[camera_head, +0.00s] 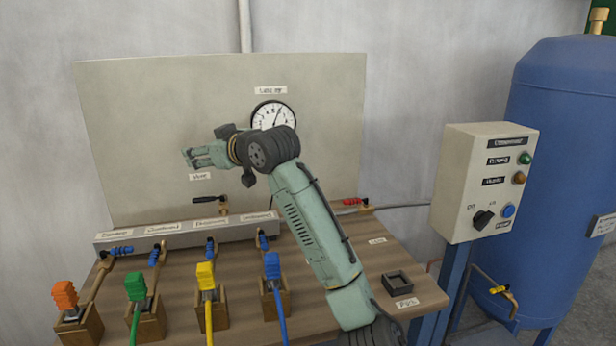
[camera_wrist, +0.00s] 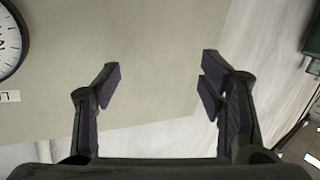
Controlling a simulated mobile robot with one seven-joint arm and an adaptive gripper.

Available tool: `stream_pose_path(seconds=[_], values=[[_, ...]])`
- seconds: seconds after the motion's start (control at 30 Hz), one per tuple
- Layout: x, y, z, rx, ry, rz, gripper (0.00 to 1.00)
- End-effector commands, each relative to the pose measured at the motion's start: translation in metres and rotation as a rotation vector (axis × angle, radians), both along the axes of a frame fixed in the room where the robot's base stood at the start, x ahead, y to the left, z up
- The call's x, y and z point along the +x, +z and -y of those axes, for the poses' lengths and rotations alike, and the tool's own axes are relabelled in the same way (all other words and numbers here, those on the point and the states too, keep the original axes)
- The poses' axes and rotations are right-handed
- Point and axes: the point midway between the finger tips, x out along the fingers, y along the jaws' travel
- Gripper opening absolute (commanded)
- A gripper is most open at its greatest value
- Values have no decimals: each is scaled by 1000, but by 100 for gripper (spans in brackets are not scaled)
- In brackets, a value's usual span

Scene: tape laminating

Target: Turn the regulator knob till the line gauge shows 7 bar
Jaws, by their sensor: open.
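The round white line gauge (camera_head: 273,115) with a black rim is on the upright panel, under a small label. Its lower part is hidden behind my wrist in the head view, and I cannot read its value. Part of it shows at the left edge of the wrist view (camera_wrist: 8,40). My gripper (camera_head: 186,157) is in front of the panel, left of the gauge, pointing left. In the wrist view its fingers (camera_wrist: 162,85) are apart with nothing between them. I cannot make out the regulator knob; my arm may hide it.
A grey manifold (camera_head: 185,236) with blue valves runs along the bench (camera_head: 340,225). Orange, green, yellow and blue connectors stand in wooden blocks in front. A black lever (camera_head: 212,199) is below the gripper. A control box (camera_head: 484,180) and blue tank (camera_head: 560,150) stand at right.

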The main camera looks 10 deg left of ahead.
Motion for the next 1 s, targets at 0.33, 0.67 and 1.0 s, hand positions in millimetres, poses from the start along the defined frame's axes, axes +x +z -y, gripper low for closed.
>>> stream_pose_path(seconds=[0.33,0.67,1.0], values=[[91,-37,240,-346,-229,-446,64],[103,-60,241,-364,-235,-488,64],[129,-102,206,-362,-236,-485,64]])
